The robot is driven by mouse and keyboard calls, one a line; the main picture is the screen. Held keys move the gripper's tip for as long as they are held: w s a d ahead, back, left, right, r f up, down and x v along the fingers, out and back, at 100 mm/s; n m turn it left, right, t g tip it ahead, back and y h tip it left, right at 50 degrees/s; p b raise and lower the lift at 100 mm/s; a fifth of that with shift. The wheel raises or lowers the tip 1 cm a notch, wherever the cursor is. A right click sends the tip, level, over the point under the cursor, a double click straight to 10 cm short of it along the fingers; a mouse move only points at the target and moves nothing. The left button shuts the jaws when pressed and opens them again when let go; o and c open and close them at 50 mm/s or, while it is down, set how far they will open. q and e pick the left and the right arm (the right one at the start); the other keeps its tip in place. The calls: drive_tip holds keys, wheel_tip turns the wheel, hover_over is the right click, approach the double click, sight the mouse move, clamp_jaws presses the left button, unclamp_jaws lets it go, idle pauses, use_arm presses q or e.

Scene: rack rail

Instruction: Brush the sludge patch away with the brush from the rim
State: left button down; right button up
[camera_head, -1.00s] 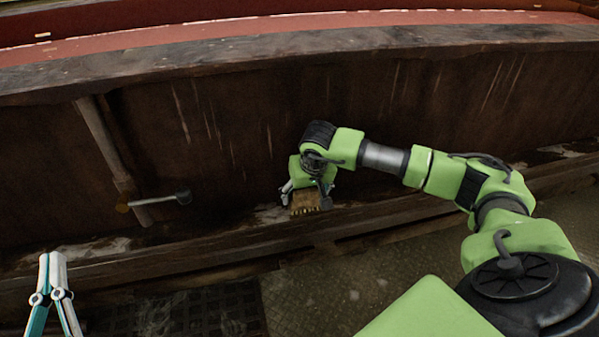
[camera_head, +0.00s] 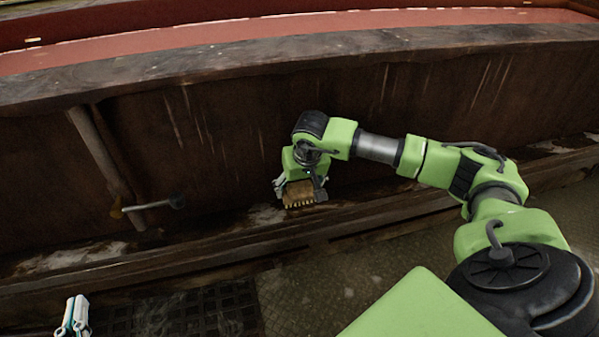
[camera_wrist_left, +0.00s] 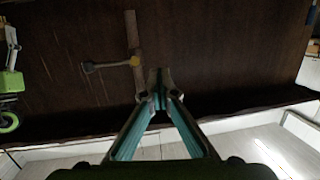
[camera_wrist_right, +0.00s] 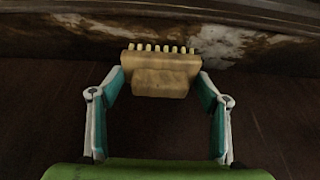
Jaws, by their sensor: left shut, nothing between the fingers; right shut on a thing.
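The brush (camera_head: 299,193) is a wooden block with pale bristles. My right gripper (camera_head: 300,182) is shut on it, low in front of the brown wall, bristles toward the ledge. In the right wrist view the brush (camera_wrist_right: 160,72) sits between the fingers. A pale, blotchy patch, likely the sludge (camera_wrist_right: 215,42), lies on the surface just beyond the bristles, mostly to their right; I cannot tell whether they touch. In the head view a pale patch (camera_head: 265,214) lies left of the brush. My left gripper (camera_head: 78,302) is shut and empty at the lower left.
Another pale patch (camera_head: 75,257) lies on the ledge at the left. A lever with a dark end (camera_head: 177,201) sticks out by a slanted pipe (camera_head: 97,150). A dark grating (camera_head: 180,307) lies on the floor below.

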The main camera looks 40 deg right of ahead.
drive_tip(key=shift+r+p, duration=0.45)
drive_tip(key=shift+r, duration=0.2)
drive_tip(key=shift+r+p, duration=0.45)
drive_tip(key=shift+r, duration=0.2)
drive_tip(key=shift+r+p, duration=0.45)
drive_tip(key=shift+r, duration=0.15)
use_arm(q)
drive_tip(key=s+a+f+g+y, duration=0.1)
drive_tip(key=s+a+f+g, duration=0.1)
drive_tip(key=s+f+g, duration=0.2)
drive_tip(key=s+a+f+g+y, duration=0.1)
drive_tip(key=s+a+f+g, duration=0.2)
drive_tip(key=s+f, duration=0.6)
drive_tip(key=shift+f+n+g+y+p, duration=0.3)
drive_tip(key=shift+f+g+y+p, duration=0.1)
drive_tip(key=shift+g, duration=0.8)
use_arm(e)
drive_tip(key=shift+r, duration=0.55)
